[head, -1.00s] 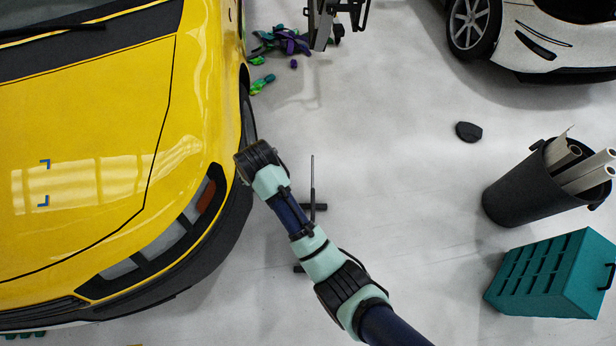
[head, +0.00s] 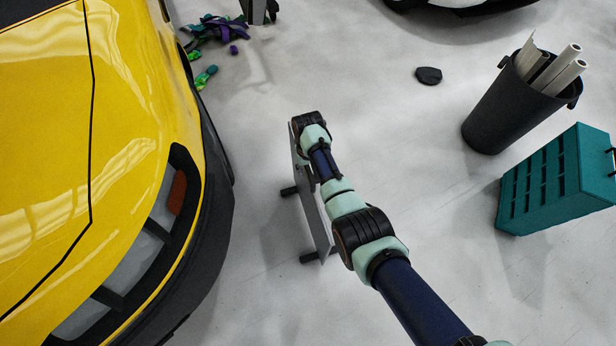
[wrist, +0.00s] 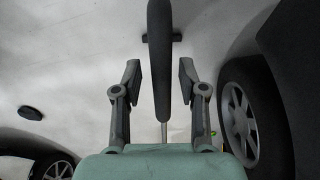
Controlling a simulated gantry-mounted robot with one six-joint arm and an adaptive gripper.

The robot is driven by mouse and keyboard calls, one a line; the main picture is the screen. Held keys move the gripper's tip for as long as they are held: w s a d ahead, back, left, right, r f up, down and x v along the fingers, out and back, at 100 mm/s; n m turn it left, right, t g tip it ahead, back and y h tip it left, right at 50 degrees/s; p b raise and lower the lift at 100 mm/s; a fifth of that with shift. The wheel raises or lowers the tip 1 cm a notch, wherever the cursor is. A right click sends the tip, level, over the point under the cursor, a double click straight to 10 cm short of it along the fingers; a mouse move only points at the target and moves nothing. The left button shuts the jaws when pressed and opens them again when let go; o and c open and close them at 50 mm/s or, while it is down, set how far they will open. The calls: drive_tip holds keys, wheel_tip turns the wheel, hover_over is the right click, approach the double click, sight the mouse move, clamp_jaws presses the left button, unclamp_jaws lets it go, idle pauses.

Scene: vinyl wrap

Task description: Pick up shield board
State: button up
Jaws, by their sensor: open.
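The shield board (head: 318,215) is a thin grey panel standing upright on the floor on dark feet, right of the yellow car's front. My arm covers part of it in the head view. In the wrist view the board (wrist: 158,45) shows nearly edge-on as a dark strip with a foot behind it. My gripper (wrist: 159,78) is open, one finger on each side of that strip, with visible gaps on both sides. The head view hides the fingers behind my wrist, at the board's upper end.
The yellow car (head: 130,150) stands left of the board. A black bin (head: 520,105) with rolls and a teal cabinet (head: 555,185) stand at the right. A dark flat object (head: 428,75) and colourful scraps (head: 215,30) lie on the floor. The middle floor is clear.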

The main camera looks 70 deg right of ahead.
wheel_tip(320, 180, down, 5)
drive_tip(key=b, duration=0.4)
drive_tip(key=shift+a+f, duration=0.1)
drive_tip(key=shift+f, duration=0.05)
clamp_jaws()
drive_tip(key=shift+r, duration=0.25)
